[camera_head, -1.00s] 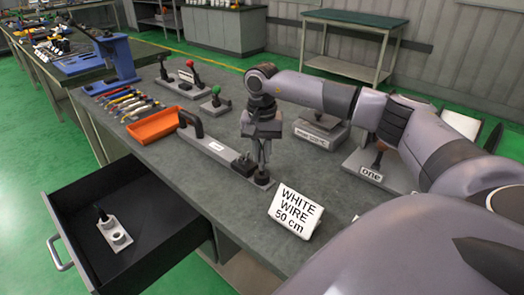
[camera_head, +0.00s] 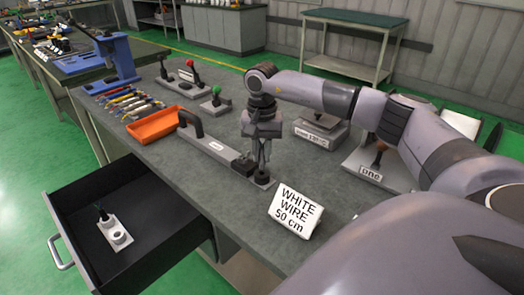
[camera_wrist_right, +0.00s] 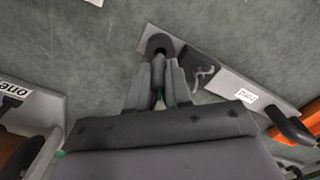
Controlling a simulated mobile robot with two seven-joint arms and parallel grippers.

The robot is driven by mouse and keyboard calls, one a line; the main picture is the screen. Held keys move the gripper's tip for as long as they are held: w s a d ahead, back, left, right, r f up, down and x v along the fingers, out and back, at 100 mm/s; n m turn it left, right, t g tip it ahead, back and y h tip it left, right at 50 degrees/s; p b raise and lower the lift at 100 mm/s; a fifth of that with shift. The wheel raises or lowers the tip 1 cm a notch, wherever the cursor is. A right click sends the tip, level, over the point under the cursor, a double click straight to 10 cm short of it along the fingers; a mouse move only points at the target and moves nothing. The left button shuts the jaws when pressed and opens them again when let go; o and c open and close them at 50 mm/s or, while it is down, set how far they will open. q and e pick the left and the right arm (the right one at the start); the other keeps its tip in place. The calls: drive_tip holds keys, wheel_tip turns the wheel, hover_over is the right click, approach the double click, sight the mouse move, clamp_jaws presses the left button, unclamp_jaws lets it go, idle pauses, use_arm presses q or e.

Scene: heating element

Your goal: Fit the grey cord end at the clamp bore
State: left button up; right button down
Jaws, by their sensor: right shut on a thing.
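The clamp fixture is a long grey plate (camera_head: 214,149) on the bench, with a dark block (camera_head: 244,167) and a dark round piece (camera_head: 263,178) at its near end. It also shows in the right wrist view (camera_wrist_right: 232,85). My right gripper (camera_head: 262,166) points down over that near end. In the right wrist view its fingers (camera_wrist_right: 159,88) are shut on a thin dark piece, taken as the grey cord end (camera_wrist_right: 160,97). The dark round piece (camera_wrist_right: 160,43) lies right at the fingertips; whether the held piece sits in a bore is hidden. My left gripper is out of view.
A black handle (camera_head: 190,122) stands on the plate's far end, beside an orange tray (camera_head: 156,126). A white sign (camera_head: 296,211) stands close on the near right. An open drawer (camera_head: 146,205) juts out at the left. A plate labelled "one" (camera_head: 371,174) lies right.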

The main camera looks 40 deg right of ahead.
sight(262, 148)
drive_tip(key=shift+f+b, duration=1)
drive_tip(key=shift+f, duration=0.8)
drive_tip(key=c, duration=1)
unclamp_jaws()
drive_tip(key=shift+o, duration=0.2)
drive_tip(key=shift+r, duration=3.55)
